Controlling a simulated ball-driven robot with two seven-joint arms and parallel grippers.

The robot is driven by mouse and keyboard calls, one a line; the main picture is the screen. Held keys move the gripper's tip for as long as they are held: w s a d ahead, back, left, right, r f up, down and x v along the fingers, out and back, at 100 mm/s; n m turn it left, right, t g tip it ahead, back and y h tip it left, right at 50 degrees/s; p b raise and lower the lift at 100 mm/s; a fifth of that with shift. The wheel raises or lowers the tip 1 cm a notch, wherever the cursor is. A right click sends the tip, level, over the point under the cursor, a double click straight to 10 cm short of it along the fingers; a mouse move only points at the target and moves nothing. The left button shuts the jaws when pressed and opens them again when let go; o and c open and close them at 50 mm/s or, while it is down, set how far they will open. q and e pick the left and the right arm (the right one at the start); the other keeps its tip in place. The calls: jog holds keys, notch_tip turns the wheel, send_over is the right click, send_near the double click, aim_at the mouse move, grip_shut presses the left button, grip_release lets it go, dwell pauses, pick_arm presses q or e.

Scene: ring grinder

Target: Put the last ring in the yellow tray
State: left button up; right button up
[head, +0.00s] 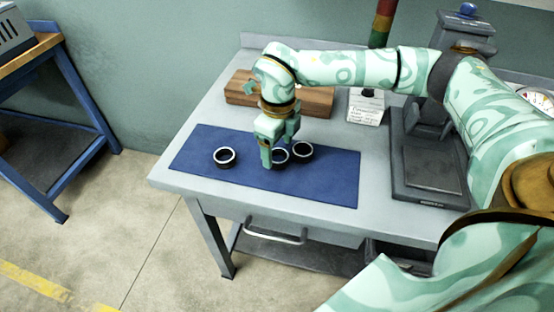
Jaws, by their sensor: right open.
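Three dark rings with pale rims lie on a blue mat (325,188) on the grey workbench. One ring (224,158) lies apart on the left. A middle ring (281,156) is at my right gripper's fingers and partly hidden by them. A third ring (303,151) lies close to its right. My right gripper (279,148) is open and points down at the middle ring, with one finger in front of it. I cannot tell whether the fingers touch the ring. No yellow tray shows in this view. My left gripper is not in view.
A wooden block (315,101) lies behind the mat. A small card with writing (366,108) stands at the back. A dark grey machine (432,165) occupies the bench's right side. The mat's front is clear. A blue-framed table (85,92) stands apart at left.

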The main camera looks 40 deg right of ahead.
notch_tip(320, 180, down, 2)
jog(key=shift+f, duration=0.1)
jog(key=shift+c, duration=0.3)
jog(key=c, duration=1.1)
jog(key=shift+r, duration=0.2)
